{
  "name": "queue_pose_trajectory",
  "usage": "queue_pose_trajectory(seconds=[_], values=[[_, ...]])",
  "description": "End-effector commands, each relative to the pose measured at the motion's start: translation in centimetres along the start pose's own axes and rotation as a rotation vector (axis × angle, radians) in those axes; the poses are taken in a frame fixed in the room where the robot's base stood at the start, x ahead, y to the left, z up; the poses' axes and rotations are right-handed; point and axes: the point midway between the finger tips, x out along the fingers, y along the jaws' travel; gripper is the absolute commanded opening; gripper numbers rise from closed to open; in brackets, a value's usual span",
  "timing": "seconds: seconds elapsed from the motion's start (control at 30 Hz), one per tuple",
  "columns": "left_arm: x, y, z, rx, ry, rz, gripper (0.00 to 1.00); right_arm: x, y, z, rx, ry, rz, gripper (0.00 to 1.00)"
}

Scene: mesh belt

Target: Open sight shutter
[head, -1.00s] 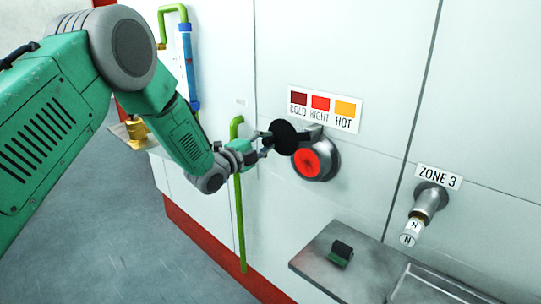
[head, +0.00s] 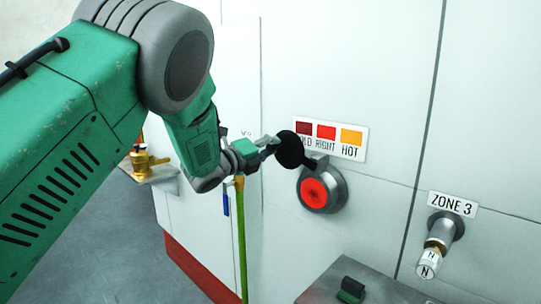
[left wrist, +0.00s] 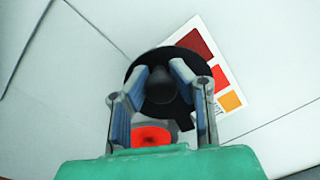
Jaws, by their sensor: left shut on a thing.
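The sight shutter is a black disc (head: 291,150) on a short arm, swung up and to the left of the round sight port. The port's glass (head: 314,192) glows red inside a grey metal ring and is largely uncovered in the head view. My left gripper (head: 268,148) is shut on the shutter from its left side. In the left wrist view the gripper (left wrist: 162,95) has its blue-grey fingers on either side of a dark knob on the shutter disc (left wrist: 135,80). The red glass (left wrist: 152,136) shows below the disc there. My right gripper is not in view.
A colour card (head: 330,138) marked cold, right and hot is on the wall just above the port. A ZONE 3 knob (head: 439,245) sticks out at right. A metal shelf (head: 325,283) bears a dark green block (head: 351,290). A green pipe (head: 241,240) runs down below my gripper.

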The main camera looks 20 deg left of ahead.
Motion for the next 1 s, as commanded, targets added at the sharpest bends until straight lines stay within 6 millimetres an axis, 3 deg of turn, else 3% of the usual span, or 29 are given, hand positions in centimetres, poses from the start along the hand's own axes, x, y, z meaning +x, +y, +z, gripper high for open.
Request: queue_pose_trajectory(seconds=[0.47, 0.5, 0.57, 0.87, 1.0], values=[[0.0, 0.0, -0.4, 0.015, 0.01, 0.003, 0.0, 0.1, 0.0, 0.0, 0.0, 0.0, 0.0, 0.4], [0.0, 0.0, -0.4, 0.014, 0.01, 0.003, 0.29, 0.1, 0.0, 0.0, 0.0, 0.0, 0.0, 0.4], [0.0, 0.0, -0.4, 0.014, 0.01, 0.002, 0.44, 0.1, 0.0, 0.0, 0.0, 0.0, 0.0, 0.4], [0.0, 0.0, -0.1, 0.013, 0.005, 0.001, 0.44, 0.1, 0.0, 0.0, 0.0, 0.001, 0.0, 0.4], [-1.0, 0.0, -0.1, 0.013, 0.004, 0.004, 0.44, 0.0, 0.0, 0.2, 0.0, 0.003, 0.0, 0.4]])
